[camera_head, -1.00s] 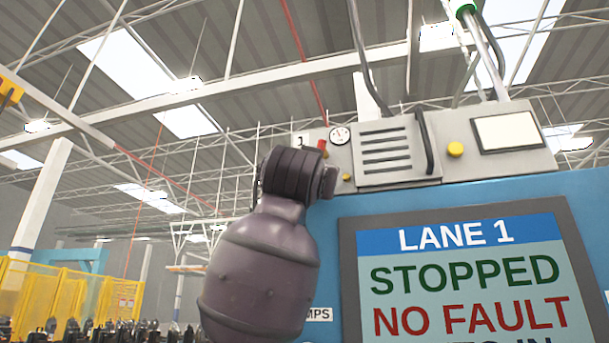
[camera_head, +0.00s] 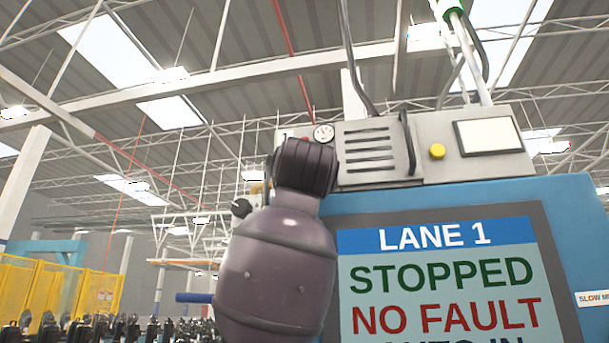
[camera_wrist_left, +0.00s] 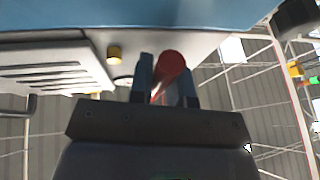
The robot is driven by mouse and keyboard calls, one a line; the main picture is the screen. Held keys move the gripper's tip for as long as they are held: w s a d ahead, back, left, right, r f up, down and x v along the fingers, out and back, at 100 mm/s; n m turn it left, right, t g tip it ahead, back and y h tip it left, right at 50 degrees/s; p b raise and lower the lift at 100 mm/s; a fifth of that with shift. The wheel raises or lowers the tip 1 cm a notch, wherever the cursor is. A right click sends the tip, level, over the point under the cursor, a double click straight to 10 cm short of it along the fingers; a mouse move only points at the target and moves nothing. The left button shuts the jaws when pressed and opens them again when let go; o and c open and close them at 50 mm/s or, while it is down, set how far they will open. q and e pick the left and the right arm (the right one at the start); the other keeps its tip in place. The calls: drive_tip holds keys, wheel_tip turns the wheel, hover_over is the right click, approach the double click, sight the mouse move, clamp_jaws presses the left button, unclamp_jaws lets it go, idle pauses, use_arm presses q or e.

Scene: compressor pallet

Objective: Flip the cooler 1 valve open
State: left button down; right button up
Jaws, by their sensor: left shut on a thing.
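The red valve handle (camera_wrist_left: 171,64) shows in the left wrist view as a round red end with a thin red part below it. My left gripper (camera_wrist_left: 166,78) has its two grey-blue fingers on either side of this handle and is shut on it. In the head view my left arm covers the gripper and nearly all of the valve, beside the gauge (camera_head: 323,133) on the grey control box. I cannot read a cooler label or the valve's angle. My right gripper is in neither current view.
The grey control box (camera_head: 375,185) has a louvred vent, a dark bar handle (camera_head: 409,143) and a yellow button (camera_head: 437,151). Below it, a blue cabinet carries a screen (camera_head: 437,280) reading "LANE 1 STOPPED NO FAULT". Yellow fencing (camera_head: 50,300) stands far left.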

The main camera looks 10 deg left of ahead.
use_arm(q)
drive_tip(key=c, duration=1.1)
unclamp_jaws()
use_arm(e)
drive_tip(key=shift+w+r, duration=0.3)
use_arm(q)
drive_tip(key=b+v, duration=0.2)
drive_tip(key=v, duration=0.8)
drive_tip(key=shift+s+d+f, duration=0.1)
drive_tip(key=shift+s+f, duration=0.15)
drive_tip(key=shift+s, duration=0.05)
use_arm(e)
wheel_tip(320, 180, down, 3)
drive_tip(key=shift+s, duration=0.15)
drive_tip(key=shift+s, duration=0.15)
